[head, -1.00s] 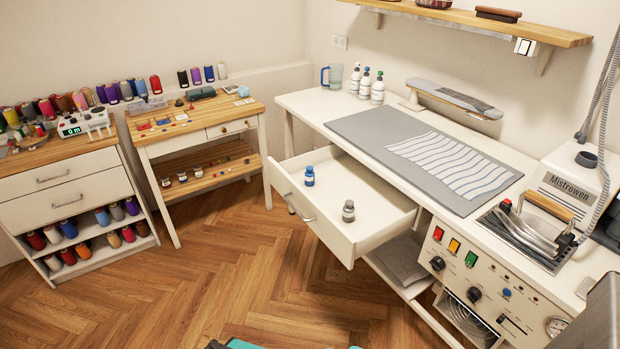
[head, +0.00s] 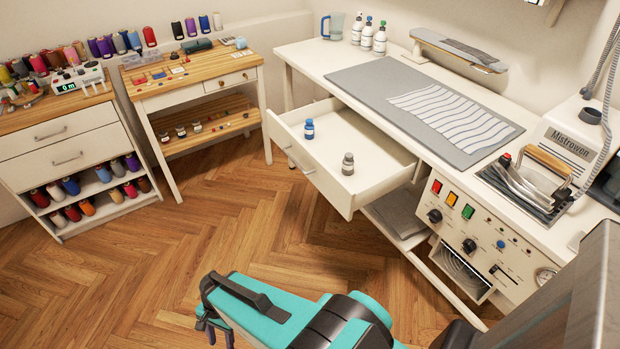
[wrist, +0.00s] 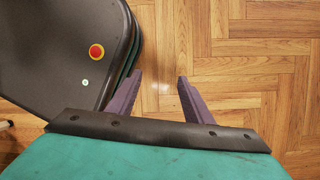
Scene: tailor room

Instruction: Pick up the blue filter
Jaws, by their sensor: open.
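The blue filter (head: 309,129) is a small bottle-shaped piece with a blue body. It stands upright in the open white drawer (head: 345,208) under the worktable, in the head view. My gripper (head: 215,335) is at the bottom of the head view, low over the floor, in front of and well apart from the drawer. In the wrist view my gripper (wrist: 158,98) shows two purple fingers spread apart with only wooden floor between them. The wrist view does not show the filter.
A grey filter-like piece (head: 347,164) stands in the same drawer, right of the blue one. The white worktable (head: 300,62) stands above the drawer, with a steam station (head: 565,140) at right. A wooden side table (head: 160,95) stands at left. The floor (head: 180,260) between is clear.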

